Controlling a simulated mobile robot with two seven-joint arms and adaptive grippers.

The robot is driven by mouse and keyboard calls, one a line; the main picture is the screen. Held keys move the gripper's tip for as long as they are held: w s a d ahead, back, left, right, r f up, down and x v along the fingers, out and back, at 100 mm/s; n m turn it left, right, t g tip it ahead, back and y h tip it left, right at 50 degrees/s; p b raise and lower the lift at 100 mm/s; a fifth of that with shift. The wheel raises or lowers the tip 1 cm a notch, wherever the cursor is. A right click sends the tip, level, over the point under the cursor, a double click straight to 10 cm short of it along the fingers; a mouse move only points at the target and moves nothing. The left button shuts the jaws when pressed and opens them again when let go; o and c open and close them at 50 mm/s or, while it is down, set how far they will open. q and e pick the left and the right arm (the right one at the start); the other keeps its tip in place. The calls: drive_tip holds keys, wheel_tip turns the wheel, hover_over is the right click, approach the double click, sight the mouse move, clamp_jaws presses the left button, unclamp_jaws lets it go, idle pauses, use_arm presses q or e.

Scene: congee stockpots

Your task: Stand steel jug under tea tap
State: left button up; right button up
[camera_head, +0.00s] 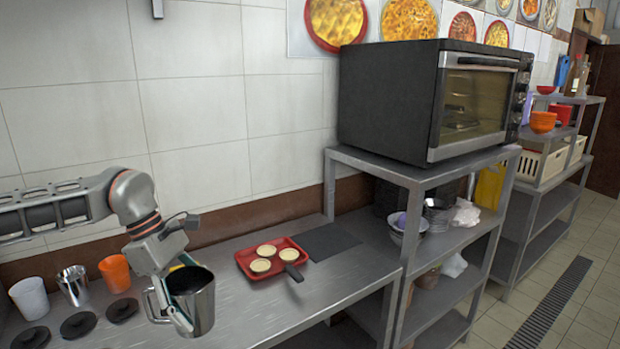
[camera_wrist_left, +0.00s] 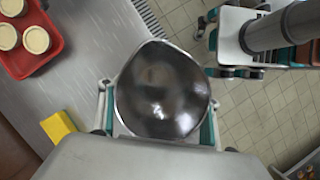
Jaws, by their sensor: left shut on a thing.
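The steel jug (camera_head: 197,305) is held in my left gripper (camera_head: 182,292) at the front of the steel counter, its handle at the left. The gripper is shut on the jug, with a finger on either side of it in the left wrist view. There the jug (camera_wrist_left: 162,90) shows its open mouth and shiny, dark inside; no contents can be made out. Whether its base touches the counter cannot be told. No tea tap can be made out.
A red tray (camera_head: 268,268) with round tarts and a dark mat (camera_head: 330,241) lie right of the jug. Cups (camera_head: 115,273) and dark discs (camera_head: 78,326) stand left. A yellow block (camera_wrist_left: 58,127) lies near the gripper. A shelf with an oven (camera_head: 390,100) stands further right.

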use_arm(q)
drive_tip(key=s+a+f+m+g+y, duration=0.1)
drive_tip(key=s+f+m+g+y, duration=0.2)
drive_tip(key=s+m, duration=0.7)
drive_tip(key=shift+s+a+f+m+g+y, duration=0.15)
drive_tip(key=shift+a+f+m+g+y, duration=0.6)
drive_tip(key=shift+m, duration=2.25)
